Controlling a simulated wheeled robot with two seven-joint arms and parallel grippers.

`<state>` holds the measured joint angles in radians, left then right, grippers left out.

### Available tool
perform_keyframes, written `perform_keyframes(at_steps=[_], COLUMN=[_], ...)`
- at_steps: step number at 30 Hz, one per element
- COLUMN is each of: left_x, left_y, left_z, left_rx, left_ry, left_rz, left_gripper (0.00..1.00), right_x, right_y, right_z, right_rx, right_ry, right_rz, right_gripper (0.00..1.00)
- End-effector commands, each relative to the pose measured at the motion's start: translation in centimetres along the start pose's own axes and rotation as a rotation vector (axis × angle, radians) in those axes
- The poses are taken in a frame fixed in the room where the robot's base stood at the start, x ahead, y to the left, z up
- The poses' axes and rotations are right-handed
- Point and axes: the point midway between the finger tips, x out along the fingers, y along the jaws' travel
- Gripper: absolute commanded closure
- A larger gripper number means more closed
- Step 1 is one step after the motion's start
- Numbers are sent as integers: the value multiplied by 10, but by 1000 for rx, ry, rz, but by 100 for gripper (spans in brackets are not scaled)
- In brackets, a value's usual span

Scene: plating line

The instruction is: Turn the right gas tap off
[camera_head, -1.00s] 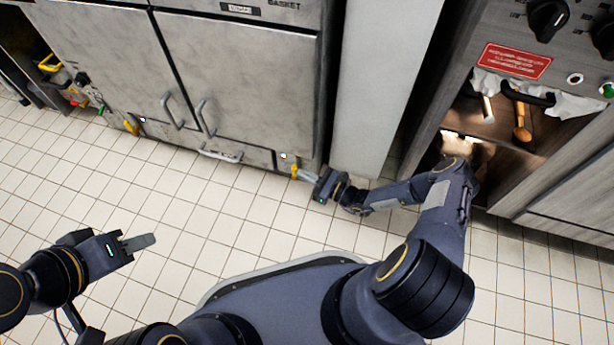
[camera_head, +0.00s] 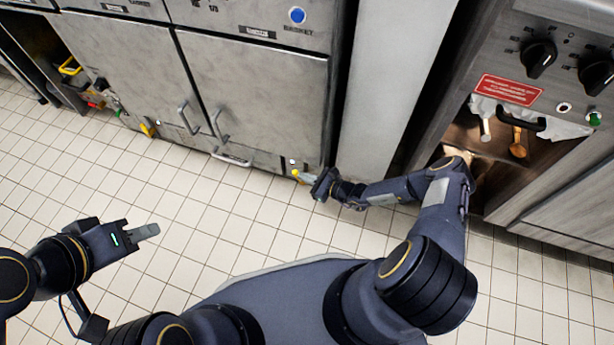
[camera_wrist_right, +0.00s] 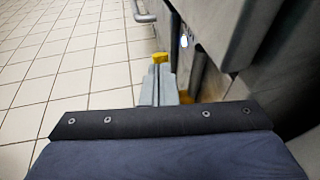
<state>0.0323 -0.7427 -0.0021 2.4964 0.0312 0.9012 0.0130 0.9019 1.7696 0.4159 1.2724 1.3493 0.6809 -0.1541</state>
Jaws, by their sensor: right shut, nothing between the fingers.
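The right gas tap has a yellow handle (camera_head: 295,173) low on the front of the grey fryer cabinet, just below a small lit lamp (camera_head: 292,161). My right gripper (camera_head: 304,177) is shut and empty, with its fingertips right at the yellow handle. In the right wrist view the yellow piece (camera_wrist_right: 160,57) shows just beyond the closed fingertips (camera_wrist_right: 160,68). I cannot tell whether they touch. The handle's exact angle is hard to read because the fingers partly cover the tap. My left gripper (camera_head: 146,231) is over the floor at left, away from the cabinet, and its fingers overlap in view.
Another yellow tap handle (camera_head: 148,130) sits further left on the cabinet base. A bar handle (camera_head: 232,160) sticks out below the doors. A pale upright panel (camera_head: 385,90) stands right of the cabinet, beside an open wooden compartment (camera_head: 480,142). The tiled floor (camera_head: 210,205) is clear.

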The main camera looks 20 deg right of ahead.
Motion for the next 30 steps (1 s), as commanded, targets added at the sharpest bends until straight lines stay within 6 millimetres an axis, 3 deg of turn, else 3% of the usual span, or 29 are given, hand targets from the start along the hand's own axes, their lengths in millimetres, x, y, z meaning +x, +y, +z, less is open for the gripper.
perform_keyframes(at_steps=[23, 30], left_x=[-2, -7], left_y=[1, 3], left_z=[-1, -4], left_rx=[0, 0], left_ry=[0, 0], left_rz=[0, 0], left_gripper=[64, 64], right_x=[3, -8], right_y=[0, -7], right_z=[2, 11], right_rx=[1, -2], right_ry=[-2, -1], right_rz=[-1, 3], right_gripper=[100, 100])
